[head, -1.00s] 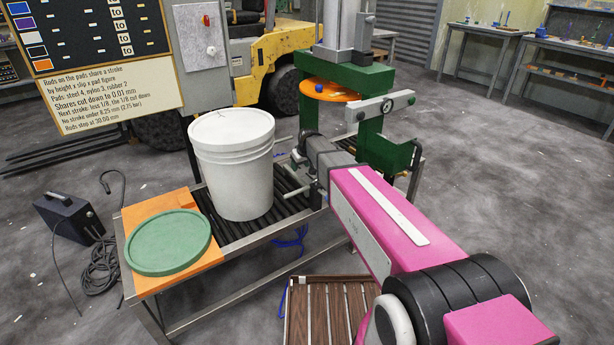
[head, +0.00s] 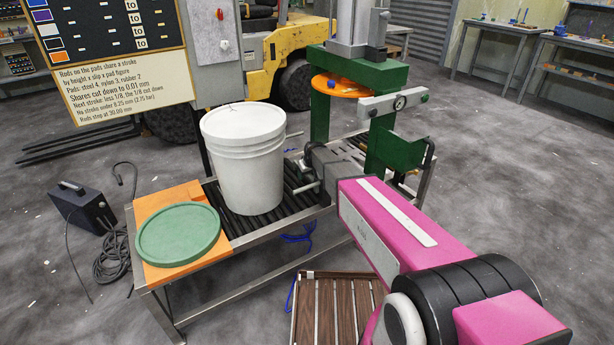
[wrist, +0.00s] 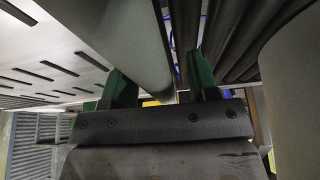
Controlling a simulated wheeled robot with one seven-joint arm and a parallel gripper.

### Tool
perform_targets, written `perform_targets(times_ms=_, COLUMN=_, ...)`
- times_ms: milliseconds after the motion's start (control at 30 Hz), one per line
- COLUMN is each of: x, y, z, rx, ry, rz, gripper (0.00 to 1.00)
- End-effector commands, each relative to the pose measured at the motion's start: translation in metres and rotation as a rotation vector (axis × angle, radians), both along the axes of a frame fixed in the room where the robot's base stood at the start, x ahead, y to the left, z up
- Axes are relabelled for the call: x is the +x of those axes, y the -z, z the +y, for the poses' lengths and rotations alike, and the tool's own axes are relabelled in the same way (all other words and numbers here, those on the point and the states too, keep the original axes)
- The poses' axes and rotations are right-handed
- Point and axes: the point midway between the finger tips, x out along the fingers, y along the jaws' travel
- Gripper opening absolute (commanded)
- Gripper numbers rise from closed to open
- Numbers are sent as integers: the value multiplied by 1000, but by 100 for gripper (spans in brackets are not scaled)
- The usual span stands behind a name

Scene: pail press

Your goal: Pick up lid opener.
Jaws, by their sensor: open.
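I cannot make out the lid opener for certain in either view. My gripper (head: 310,172) is over the roller table, just right of the white pail (head: 243,165), and my arm partly hides that spot. In the wrist view my gripper (wrist: 160,85) shows two green fingers standing apart, with nothing clearly held between them. A long grey bar runs past beyond the fingers, with dark rollers (wrist: 240,40) to its right. The pail's pale wall (wrist: 295,90) seems to fill the right edge there.
A green lid (head: 178,234) lies on an orange board (head: 158,274) at the table's left end. The green press (head: 320,110) stands behind my gripper. A slatted wooden crate (head: 328,315) sits on the floor below my arm. A black box (head: 80,212) with cables is at left.

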Motion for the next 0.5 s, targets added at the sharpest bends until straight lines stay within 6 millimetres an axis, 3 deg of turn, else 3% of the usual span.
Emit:
perform_targets(times_ms=233, x=1, y=2, z=1, rx=0, ry=0, rz=0, gripper=51)
perform_targets(times_ms=400, x=0, y=2, z=1, rx=0, ry=0, rz=0, gripper=0)
perform_targets(times_ms=500, x=1, y=2, z=1, rx=1, ry=0, rz=-1, gripper=0)
